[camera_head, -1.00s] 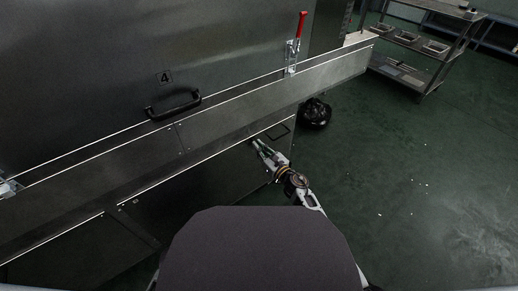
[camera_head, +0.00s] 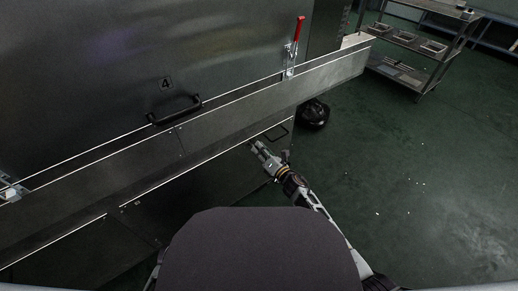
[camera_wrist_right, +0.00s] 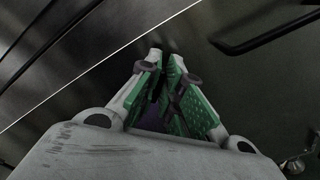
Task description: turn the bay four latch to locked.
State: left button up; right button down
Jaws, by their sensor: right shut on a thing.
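My right gripper (camera_head: 256,148) is low in front of the dryer's lower panel, below the ledge, left of a dark loop handle (camera_head: 277,132). In the right wrist view its green-padded fingers (camera_wrist_right: 172,90) are drawn together on something small, mostly hidden between them; I cannot make out what it is. A red-handled latch (camera_head: 297,45) stands upright on the ledge to the right of the door marked 4 (camera_head: 166,84). My right gripper is well below it and apart from it. My left gripper is not in view.
A black door handle (camera_head: 174,109) sits under the number 4. The long steel ledge (camera_head: 230,105) juts out above my right gripper. A black round thing (camera_head: 313,114) lies on the floor by the dryer's end. A shelf cart (camera_head: 420,50) stands at the back right. The green floor between is open.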

pick_arm(q)
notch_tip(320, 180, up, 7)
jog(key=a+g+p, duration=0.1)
jog(key=p, duration=0.1)
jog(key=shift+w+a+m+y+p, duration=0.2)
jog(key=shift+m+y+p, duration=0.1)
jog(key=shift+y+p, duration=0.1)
pick_arm(e)
jog(key=shift+w+d+f+m, duration=0.1)
jog(key=shift+f+m, duration=0.1)
jog(key=shift+m, duration=2)
jog(key=shift+d+f+m, duration=0.1)
jog(key=shift+f+m, duration=0.1)
jog(key=shift+m, duration=2)
jog(key=c, duration=1.6)
grip_release()
